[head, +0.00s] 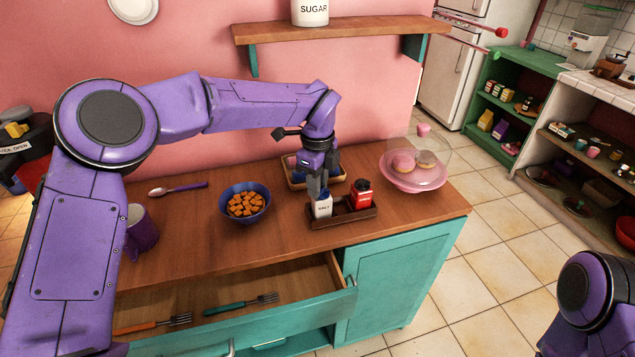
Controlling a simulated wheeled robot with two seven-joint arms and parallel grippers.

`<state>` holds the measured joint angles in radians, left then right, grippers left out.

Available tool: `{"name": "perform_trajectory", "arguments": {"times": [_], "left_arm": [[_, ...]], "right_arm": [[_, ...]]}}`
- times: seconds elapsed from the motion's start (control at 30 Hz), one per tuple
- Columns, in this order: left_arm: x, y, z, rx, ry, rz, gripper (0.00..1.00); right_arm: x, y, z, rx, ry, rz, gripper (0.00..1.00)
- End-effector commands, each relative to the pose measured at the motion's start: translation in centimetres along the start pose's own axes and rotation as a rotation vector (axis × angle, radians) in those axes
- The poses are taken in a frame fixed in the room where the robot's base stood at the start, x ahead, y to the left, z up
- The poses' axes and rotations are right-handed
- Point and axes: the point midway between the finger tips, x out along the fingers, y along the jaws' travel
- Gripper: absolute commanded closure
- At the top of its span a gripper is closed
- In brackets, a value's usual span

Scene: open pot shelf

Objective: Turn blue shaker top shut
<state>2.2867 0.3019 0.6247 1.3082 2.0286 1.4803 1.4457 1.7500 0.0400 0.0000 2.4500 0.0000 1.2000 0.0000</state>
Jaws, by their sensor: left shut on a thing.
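A white shaker (323,209) labelled SALT stands upright at the left end of a small dark wooden caddy (356,215) on the counter. My left gripper (320,191) points straight down over it, with its fingers shut at the shaker's top. The blue top is mostly hidden by the fingers, and how far it is turned cannot be seen. A red shaker (362,195) with a dark top stands beside it in the caddy. My right gripper is out of view.
A blue bowl (230,206) of orange cubes is left of the caddy. A wooden tray (292,180) lies behind the gripper. A pink cake stand (408,181) is at right. An open drawer (190,311) with forks is below. A wall shelf (350,28) hangs above.

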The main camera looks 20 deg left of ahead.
Motion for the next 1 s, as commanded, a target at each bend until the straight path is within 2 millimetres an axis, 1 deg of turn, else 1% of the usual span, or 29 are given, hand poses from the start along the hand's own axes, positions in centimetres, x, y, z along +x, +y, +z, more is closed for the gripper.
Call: {"name": "perform_trajectory", "arguments": {"times": [1.0], "left_arm": [[-0.07, -0.23, 0.25, 0.298, 0.000, -0.001, 1.00]], "right_arm": [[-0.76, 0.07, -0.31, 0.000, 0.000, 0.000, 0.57]]}}
